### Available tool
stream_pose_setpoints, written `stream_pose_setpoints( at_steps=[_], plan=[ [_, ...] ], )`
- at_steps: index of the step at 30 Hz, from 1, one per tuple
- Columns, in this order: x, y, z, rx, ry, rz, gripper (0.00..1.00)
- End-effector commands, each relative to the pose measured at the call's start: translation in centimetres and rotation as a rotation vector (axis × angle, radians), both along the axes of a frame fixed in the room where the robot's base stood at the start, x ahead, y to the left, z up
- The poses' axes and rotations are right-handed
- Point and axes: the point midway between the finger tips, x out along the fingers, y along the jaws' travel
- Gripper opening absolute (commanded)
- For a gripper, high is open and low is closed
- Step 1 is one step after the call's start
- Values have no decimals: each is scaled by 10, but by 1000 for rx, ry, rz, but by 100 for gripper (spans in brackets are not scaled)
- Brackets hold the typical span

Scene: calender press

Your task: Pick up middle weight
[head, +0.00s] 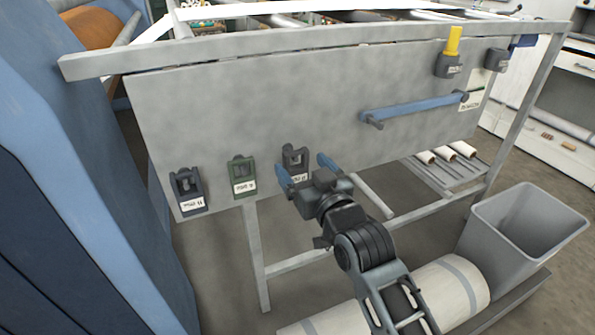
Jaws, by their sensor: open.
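Three weights with handles and white labels hang in a row on the grey panel (270,110). The middle weight (243,177) is green. A dark blue weight (190,192) is to its left and a dark grey weight (294,156) to its right. My gripper (304,172) is open and empty, with its blue fingers pointing at the panel. In the picture it overlaps the lower part of the dark grey weight and lies just right of the green one. The gap in depth to the panel cannot be told.
A blue bar handle (415,107) sticks out of the panel at right. A yellow handle (453,42) stands in a dark holder at upper right. A grey bin (525,225) and a large white roll (440,290) are at lower right. Blue machine housing (75,170) bounds the left.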

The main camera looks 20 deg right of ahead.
Motion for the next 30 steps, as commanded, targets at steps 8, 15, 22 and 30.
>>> stream_pose_setpoints(
  at_steps=[8, 15, 22, 30],
  plan=[
    [35, 1, -2, -2, 0, 0, 87],
    [38, 1, -3, 0, 0, 0, 87],
    [38, 1, -3, -1, 0, 0, 69],
    [38, 1, -3, -1, 0, 0, 43]
  ],
)
